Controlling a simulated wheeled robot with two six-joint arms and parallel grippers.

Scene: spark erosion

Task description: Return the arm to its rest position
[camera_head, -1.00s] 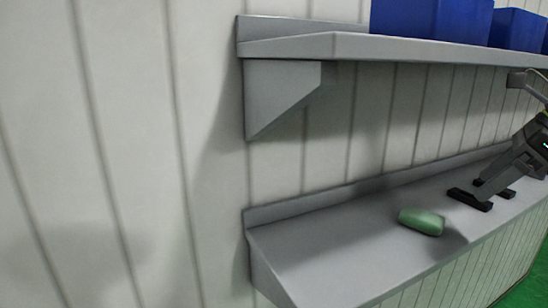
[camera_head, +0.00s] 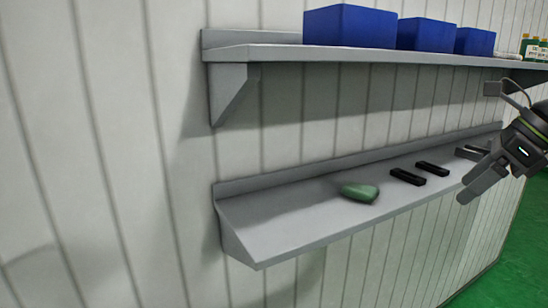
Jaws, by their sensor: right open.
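My right gripper (camera_head: 465,175) comes in from the right edge with its grey fingers spread apart. It is open and empty, near the right part of the lower grey shelf (camera_head: 270,225). A green rounded block (camera_head: 358,192) lies on that shelf, to the left of the gripper and apart from it. Two black bars (camera_head: 407,177) lie on the shelf between the block and the gripper. My left gripper is out of the picture.
An upper grey shelf (camera_head: 380,55) holds several blue bins (camera_head: 350,27) and some small bottles (camera_head: 534,46) at far right. White panelled wall (camera_head: 100,150) stands behind. Green floor (camera_head: 515,262) shows at lower right. The lower shelf's left part is bare.

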